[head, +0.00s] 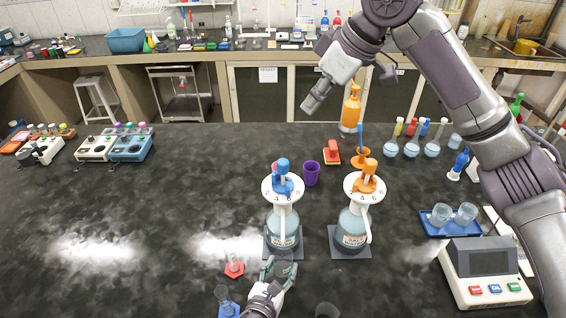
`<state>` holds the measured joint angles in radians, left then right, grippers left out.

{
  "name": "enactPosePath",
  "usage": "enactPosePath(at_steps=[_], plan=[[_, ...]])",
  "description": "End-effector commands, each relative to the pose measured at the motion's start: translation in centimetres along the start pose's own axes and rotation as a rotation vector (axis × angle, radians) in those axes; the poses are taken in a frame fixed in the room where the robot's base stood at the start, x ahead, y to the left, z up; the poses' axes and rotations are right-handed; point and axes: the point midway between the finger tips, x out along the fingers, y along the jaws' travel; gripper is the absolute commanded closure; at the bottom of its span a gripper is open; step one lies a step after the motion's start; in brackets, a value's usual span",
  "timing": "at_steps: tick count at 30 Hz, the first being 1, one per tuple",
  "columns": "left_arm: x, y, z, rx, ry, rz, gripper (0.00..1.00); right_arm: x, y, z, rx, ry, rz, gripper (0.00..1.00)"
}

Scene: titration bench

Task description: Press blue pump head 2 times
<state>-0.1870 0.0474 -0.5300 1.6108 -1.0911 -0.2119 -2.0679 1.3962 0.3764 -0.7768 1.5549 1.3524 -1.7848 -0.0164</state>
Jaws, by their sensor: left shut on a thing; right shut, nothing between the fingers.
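The blue pump head (283,178) sits on top of a bottle (284,232) of bluish liquid with a white numbered disc. The bottle stands upright on a dark square mat. An orange pump head (368,177) tops a similar bottle (353,229) to the right.
A purple cup (311,173) stands behind the two bottles. A red stand with a small glass (234,267) and a blue one (225,302) are left of my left gripper. A meter (484,272) and a blue tray (449,226) are at right. The left tabletop is mostly clear.

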Motion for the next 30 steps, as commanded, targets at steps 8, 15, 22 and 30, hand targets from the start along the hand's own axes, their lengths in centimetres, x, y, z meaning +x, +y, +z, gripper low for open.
enactPosePath(at_steps=[8, 15, 22, 30], plan=[[0.2, 0.0, -0.9, 0.001, 0.000, 0.000, 0.68, 0.8, 0.0, 0.4, 0.000, 0.000, 0.000, 1.00], [0.4, 0.0, -1.6, 0.001, 0.000, 0.000, 0.68, 1.4, 0.0, 0.8, 0.000, 0.000, 0.000, 1.00], [0.6, 0.0, -2.2, 0.000, 0.000, 0.000, 0.68, 1.9, 0.0, 1.1, 0.000, 0.000, 0.000, 1.00], [0.8, 0.0, -3.0, 0.000, 0.000, 0.000, 0.68, 2.6, 0.0, 1.4, 0.000, 0.000, 0.000, 1.00]])
